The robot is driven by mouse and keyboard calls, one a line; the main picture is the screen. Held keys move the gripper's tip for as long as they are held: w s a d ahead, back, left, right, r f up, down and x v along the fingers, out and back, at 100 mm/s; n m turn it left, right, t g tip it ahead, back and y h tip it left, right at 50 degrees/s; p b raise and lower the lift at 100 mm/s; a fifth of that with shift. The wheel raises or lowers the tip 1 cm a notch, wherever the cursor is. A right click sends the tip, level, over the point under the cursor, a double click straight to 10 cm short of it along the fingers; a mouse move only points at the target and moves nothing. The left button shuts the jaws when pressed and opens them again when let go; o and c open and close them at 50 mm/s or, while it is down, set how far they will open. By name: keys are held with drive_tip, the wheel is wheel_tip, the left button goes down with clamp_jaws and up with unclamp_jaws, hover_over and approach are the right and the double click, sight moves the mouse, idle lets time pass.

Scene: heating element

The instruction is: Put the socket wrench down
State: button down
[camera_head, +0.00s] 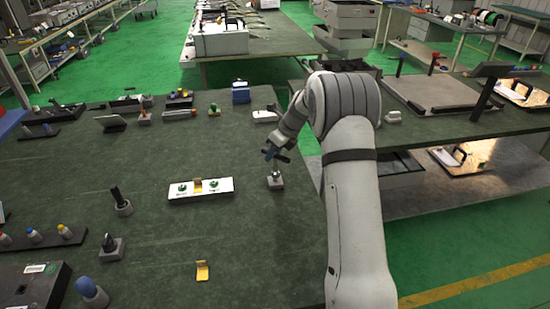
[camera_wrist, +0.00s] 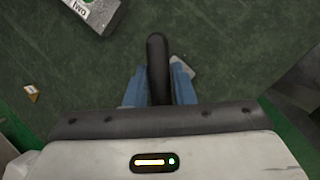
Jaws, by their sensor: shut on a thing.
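My gripper (camera_head: 271,152) is over the right part of the dark green table. Its blue fingers are shut on the socket wrench. In the wrist view the wrench's black handle (camera_wrist: 157,62) sticks up between the fingers. In the head view the wrench (camera_head: 283,157) is small and partly covered by the gripper. A small light grey block (camera_head: 275,184) stands right below it, and a corner of the block shows beside the fingers in the wrist view. The wrench's lower end is over or in this block; I cannot tell if it is seated.
Another brass piece (camera_head: 202,271) lies nearer the front. Tool holders (camera_head: 111,249) stand at left, and a blue box (camera_head: 241,92) stands behind. The table between plate and front right is clear.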

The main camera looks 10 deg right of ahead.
wheel_tip(320, 180, down, 2)
drive_tip(key=shift+w+f, duration=0.1)
drive_tip(key=c, duration=1.2)
unclamp_jaws()
drive_tip(key=shift+c, duration=0.2)
